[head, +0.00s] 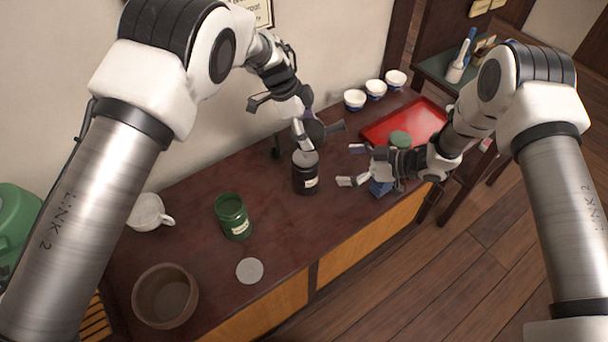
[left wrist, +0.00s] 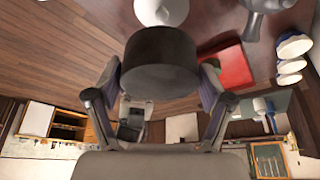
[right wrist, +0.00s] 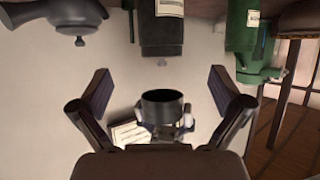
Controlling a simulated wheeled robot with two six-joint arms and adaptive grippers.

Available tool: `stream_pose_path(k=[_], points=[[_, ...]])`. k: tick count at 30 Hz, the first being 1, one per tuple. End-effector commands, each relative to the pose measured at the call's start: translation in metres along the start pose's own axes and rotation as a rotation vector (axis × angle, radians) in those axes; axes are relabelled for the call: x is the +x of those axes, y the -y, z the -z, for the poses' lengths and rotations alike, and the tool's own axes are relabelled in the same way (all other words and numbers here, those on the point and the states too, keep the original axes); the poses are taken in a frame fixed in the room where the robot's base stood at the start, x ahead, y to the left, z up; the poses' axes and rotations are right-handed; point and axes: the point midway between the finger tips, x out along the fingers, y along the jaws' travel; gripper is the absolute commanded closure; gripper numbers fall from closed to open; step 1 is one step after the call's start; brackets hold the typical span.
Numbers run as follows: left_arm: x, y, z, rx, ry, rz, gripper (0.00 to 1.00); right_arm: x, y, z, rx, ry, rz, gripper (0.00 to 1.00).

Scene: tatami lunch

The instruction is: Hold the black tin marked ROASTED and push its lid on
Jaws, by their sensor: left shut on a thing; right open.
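The black tin (head: 305,180) stands upright on the dark table with a pale label too small to read. Its top is covered by a silver inner lid (head: 306,158); in the right wrist view, the tin (right wrist: 162,38) shows a small knob on it. My left gripper (head: 300,128) is above the tin, shut on the black outer lid (left wrist: 160,65). In the right wrist view, this lid (right wrist: 162,108) hangs hollow side down, apart from the tin. My right gripper (head: 352,165) is open and empty, right of the tin, its fingers pointing towards it.
A dark teapot (head: 320,132) stands close behind the tin. A red tray (head: 420,118) and white cups (head: 355,99) are at the right.

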Motion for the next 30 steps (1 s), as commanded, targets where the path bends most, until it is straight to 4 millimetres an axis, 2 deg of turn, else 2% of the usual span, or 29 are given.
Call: stream_pose_path(k=[5,18,23,30], points=[[0.0,0.0,-0.001,-0.001,0.0,0.0,0.45,0.021,0.001,-0.001,-0.003,0.002,0.004,0.0],[0.0,0.0,-0.001,-0.001,0.0,0.0,0.45,0.103,0.001,-0.001,-0.002,0.001,0.002,0.0],[0.0,0.0,-0.001,-0.001,0.0,0.0,0.45,0.117,0.001,0.0,-0.001,0.0,0.002,0.0],[0.0,0.0,-0.001,-0.001,0.0,0.0,0.45,0.119,0.001,0.0,0.0,0.0,0.001,0.0]])
